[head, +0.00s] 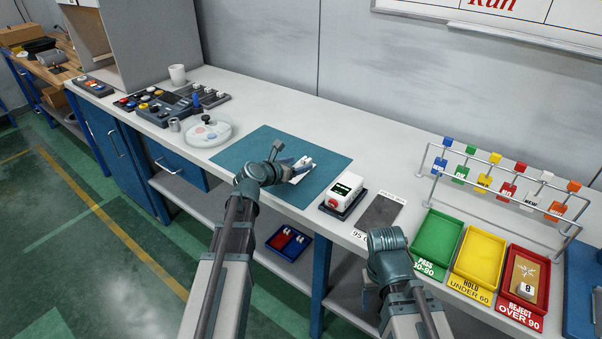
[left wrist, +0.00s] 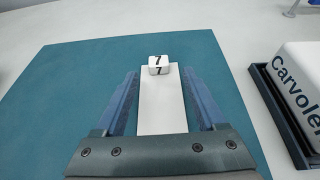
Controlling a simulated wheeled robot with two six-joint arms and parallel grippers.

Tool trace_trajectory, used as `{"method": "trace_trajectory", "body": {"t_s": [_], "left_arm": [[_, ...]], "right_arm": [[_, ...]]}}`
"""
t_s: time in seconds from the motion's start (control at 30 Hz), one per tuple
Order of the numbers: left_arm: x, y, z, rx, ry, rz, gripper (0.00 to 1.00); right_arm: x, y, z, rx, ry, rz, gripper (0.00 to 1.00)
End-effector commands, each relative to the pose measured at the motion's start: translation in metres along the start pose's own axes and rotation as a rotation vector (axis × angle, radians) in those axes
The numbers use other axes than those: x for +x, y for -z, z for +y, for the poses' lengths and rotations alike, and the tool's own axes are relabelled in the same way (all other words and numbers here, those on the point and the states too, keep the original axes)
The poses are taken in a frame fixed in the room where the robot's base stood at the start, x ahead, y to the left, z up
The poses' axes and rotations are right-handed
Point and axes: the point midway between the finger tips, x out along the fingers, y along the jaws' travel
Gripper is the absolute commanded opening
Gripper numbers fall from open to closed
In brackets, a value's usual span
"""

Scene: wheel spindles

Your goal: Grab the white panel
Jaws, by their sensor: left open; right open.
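The white panel is a narrow pale strip (left wrist: 161,112) lying on the teal mat (head: 240,152), with a white block marked 7 (left wrist: 158,65) at its far end. In the left wrist view it runs between the two blue-grey fingers of my left gripper (left wrist: 160,88), with gaps on both sides. In the head view my left gripper (head: 289,168) is low over the mat, open, and partly covers the panel (head: 304,174).
A white device (head: 344,189) on a dark base stands right of the mat, near a dark pad (head: 380,213). Green (head: 437,238), yellow (head: 479,254) and red (head: 511,285) trays stand before a tag rack (head: 500,187). A round white dish (head: 207,133) is left of the mat.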

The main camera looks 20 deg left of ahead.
Motion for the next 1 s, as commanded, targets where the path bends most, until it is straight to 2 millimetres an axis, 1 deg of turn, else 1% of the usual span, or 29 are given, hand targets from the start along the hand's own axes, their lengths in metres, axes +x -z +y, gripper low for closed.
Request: {"method": "trace_trajectory", "body": {"t_s": [0.03, 0.07, 0.27, 0.37, 0.57, 0.6, 0.7, 0.93, 0.97, 1.0], "left_arm": [[0.010, 0.001, 0.001, 0.001, 0.000, 0.000, 0.72], [0.012, 0.001, 0.001, 0.000, 0.000, 0.000, 0.72], [0.014, -0.001, 0.000, 0.000, 0.000, 0.000, 0.72], [0.020, -0.003, 0.000, 0.001, 0.001, 0.000, 0.72], [0.046, -0.012, 0.003, 0.001, 0.001, 0.000, 0.72], [0.053, -0.010, 0.003, 0.001, 0.001, 0.000, 0.72], [0.064, -0.009, 0.003, 0.001, 0.000, 0.000, 0.72], [0.064, -0.011, 0.002, 0.000, -0.001, 0.000, 0.72], [0.064, -0.011, 0.002, 0.000, -0.001, 0.000, 0.69], [0.064, -0.011, 0.002, 0.000, -0.001, 0.000, 0.62]], "right_arm": [[0.005, 0.000, 0.000, 0.000, 0.000, 0.000, 0.63], [0.005, 0.000, -0.001, 0.000, 0.000, 0.000, 0.63], [0.004, 0.000, 0.000, 0.000, 0.000, 0.000, 0.63], [0.005, 0.000, 0.000, 0.000, 0.000, 0.000, 0.63], [0.007, 0.000, -0.001, 0.000, 0.000, 0.000, 0.63], [0.011, 0.001, -0.001, 0.000, 0.000, 0.000, 0.63], [0.016, 0.001, -0.002, 0.000, 0.000, 0.000, 0.63], [0.015, 0.001, -0.001, 0.000, 0.000, 0.000, 0.63], [0.015, 0.001, -0.001, 0.000, 0.000, 0.000, 0.63], [0.015, 0.001, -0.001, 0.000, 0.000, 0.000, 0.63]]}}
